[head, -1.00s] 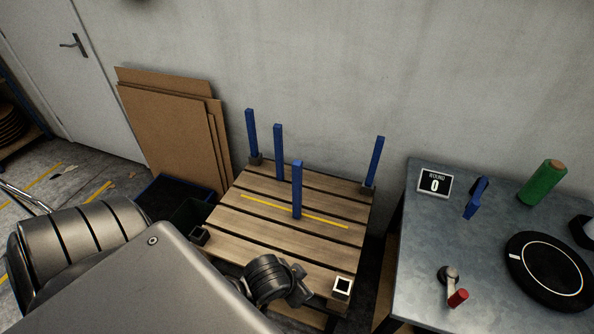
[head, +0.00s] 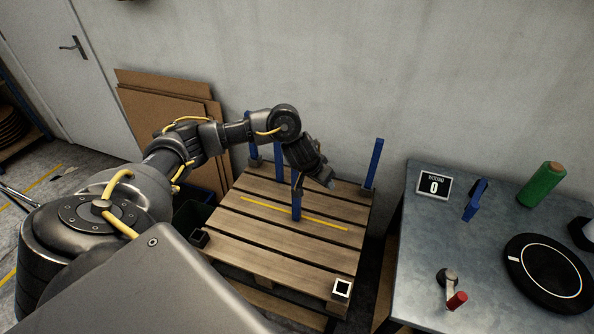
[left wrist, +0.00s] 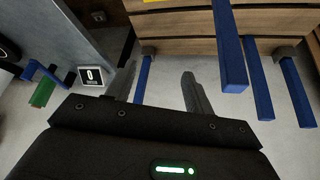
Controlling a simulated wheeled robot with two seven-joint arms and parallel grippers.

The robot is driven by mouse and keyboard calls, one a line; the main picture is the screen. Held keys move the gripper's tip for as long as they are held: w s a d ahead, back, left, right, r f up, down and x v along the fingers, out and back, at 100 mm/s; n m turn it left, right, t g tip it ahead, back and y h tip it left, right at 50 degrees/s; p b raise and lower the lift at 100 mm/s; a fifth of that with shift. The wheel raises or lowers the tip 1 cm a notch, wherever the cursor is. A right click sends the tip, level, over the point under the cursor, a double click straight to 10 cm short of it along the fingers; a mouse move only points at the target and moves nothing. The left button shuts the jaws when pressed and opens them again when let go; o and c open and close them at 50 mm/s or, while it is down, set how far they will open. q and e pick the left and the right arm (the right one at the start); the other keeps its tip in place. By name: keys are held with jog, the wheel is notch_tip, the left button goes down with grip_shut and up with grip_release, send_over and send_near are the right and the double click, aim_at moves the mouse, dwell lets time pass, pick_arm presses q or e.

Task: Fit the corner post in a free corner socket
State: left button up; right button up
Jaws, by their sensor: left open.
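The wooden pallet (head: 245,218) has blue posts in its back-left and back-right sockets; the back-right post (head: 374,165) is clear. A blue post (head: 296,208) stands upright near the pallet's middle, its top hidden by my left gripper. The front-left socket (head: 199,238) and the front-right socket (head: 341,289) are empty. My left gripper (head: 315,178) is open and empty over the pallet. In the left wrist view its fingers (left wrist: 158,72) are apart, and the nearest post (left wrist: 229,50) stands right of them, outside the jaws.
A metal table (head: 415,270) at the right carries a round black device (head: 550,270), a green roll (head: 543,184), a sign reading 0 (head: 434,186), a blue tool (head: 475,200) and a red-handled crank (head: 456,302). Cardboard sheets (head: 150,108) lean on the wall behind the pallet.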

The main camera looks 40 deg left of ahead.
pick_arm(q)
jog(key=a+r+n+g+y, duration=0.15)
jog(key=a+r+n, duration=0.3)
jog(key=a, duration=0.65)
jog(key=b+x, duration=0.2)
jog(key=x, duration=0.2)
jog(key=shift+s+f+b, duration=0.1)
jog(key=shift+f+b, duration=0.2)
jog(key=shift+f, duration=0.05)
jog(key=x, duration=0.5)
jog(key=shift+d+f, duration=0.1)
jog(key=shift+f, duration=0.15)
pick_arm(e)
jog(key=s+d+f, duration=0.1)
jog(key=s+f, duration=0.4)
jog(key=shift+s, duration=0.25)
pick_arm(q)
jog(key=shift+c, duration=0.3)
pick_arm(e)
jog(key=shift+d, duration=0.1)
pick_arm(q)
grip_shut()
